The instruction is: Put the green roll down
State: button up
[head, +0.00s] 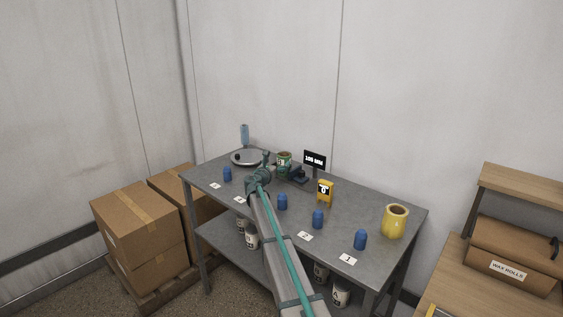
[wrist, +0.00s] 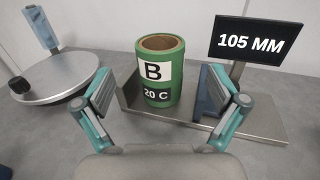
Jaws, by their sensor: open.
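The green roll (wrist: 160,76) stands upright on a flat metal plate (wrist: 245,127) in the wrist view. It has a brown core and labels reading "B" and "20 C". In the head view the green roll (head: 284,160) shows at the back of the grey table, partly hidden by my arm. My gripper (wrist: 160,103) is open, its two padded fingers spread to the left and right in front of the roll. No contact between fingers and roll shows. In the head view my gripper (head: 268,168) is small, near the roll.
A display (wrist: 249,41) reading "105 MM" stands behind right, with a dark blue block (wrist: 211,92) beside the roll. A round metal plate (wrist: 55,78) is at left. On the table (head: 240,187) are several blue cylinders, a yellow device (head: 325,193) and a yellow roll (head: 395,222).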

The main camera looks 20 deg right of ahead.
jog(key=shift+v, duration=1.95)
jog(key=shift+a+f+b, duration=0.1)
jog(key=shift+b, duration=0.2)
